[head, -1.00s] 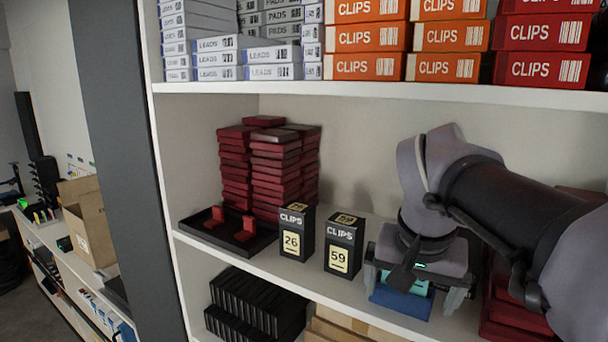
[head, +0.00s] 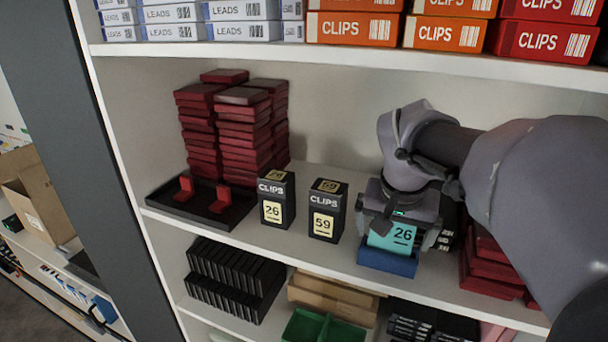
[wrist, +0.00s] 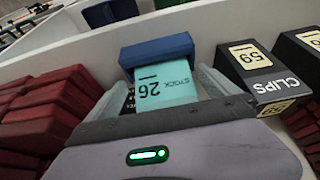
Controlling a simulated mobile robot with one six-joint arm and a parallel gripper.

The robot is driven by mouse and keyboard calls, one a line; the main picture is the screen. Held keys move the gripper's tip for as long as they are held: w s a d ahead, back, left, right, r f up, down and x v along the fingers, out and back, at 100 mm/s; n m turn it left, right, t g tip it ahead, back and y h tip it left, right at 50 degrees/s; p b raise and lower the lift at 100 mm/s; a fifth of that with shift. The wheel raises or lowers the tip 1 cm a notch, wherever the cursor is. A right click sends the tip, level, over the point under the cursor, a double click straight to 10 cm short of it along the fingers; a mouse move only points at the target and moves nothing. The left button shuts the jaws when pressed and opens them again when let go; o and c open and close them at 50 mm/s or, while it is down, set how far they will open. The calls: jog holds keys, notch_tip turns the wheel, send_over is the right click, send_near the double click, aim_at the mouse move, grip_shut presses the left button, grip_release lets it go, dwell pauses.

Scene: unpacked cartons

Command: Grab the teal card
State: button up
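The teal card (head: 396,236), printed with 26, stands in a small blue holder (head: 387,262) on the middle shelf. My gripper (head: 402,238) is at the holder, over the card. In the wrist view my gripper (wrist: 162,82) is open, with one finger on each side of the card.
Two black CLIPS boxes, 26 (head: 275,198) and 59 (head: 326,211), stand left of the holder. Red boxes (head: 490,262) are close on the right. A black tray (head: 160,197) and red stacks (head: 243,130) stand farther left. The upper shelf (head: 350,63) is above my arm.

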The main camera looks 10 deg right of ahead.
jog(key=c, duration=1.2)
